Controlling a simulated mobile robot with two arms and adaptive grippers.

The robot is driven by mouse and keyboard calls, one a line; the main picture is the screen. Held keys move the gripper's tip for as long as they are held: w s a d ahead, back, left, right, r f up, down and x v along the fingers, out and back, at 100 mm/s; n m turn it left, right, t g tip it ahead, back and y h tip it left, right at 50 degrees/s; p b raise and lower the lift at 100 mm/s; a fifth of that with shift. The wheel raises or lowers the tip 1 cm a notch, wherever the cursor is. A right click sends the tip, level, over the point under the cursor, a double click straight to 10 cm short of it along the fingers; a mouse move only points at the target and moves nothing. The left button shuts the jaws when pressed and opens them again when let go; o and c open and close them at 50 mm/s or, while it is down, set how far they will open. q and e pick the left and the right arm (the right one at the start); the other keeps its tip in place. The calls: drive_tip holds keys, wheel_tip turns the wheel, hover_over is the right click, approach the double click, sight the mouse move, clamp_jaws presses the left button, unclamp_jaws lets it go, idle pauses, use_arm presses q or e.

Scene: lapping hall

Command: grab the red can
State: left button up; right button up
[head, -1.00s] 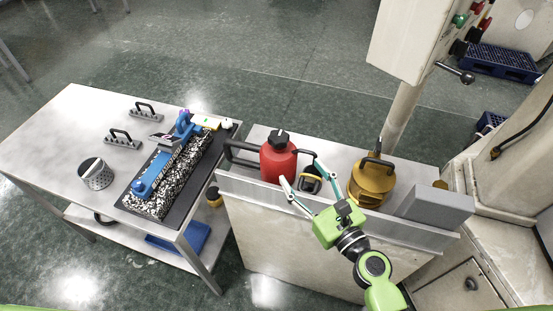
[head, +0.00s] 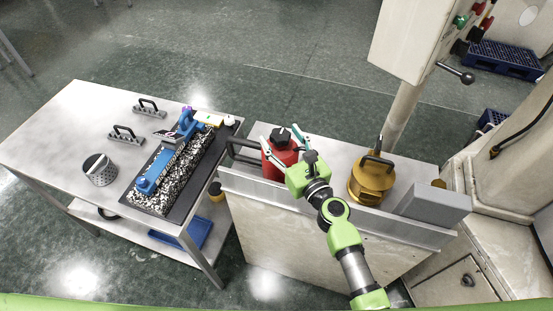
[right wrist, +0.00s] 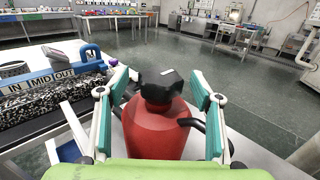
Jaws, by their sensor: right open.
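The red can (head: 272,160) with a black cap stands upright on the light cabinet top in the head view, partly behind my right gripper. In the right wrist view the red can (right wrist: 160,130) fills the middle, its black cap on top and a black handle or spout at its right. My right gripper (head: 284,140) is open, its two fingers on either side of the can. In the right wrist view the right gripper's (right wrist: 160,92) fingers flank the can, with a gap at least at the upper part. My left gripper is not in view.
A raised lip (head: 330,208) runs along the cabinet front.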

drive_tip(key=shift+w+a, duration=0.25)
drive_tip(key=shift+w, duration=0.25)
drive_tip(key=shift+s, duration=0.1)
clamp_jaws()
drive_tip(key=shift+r, duration=0.1)
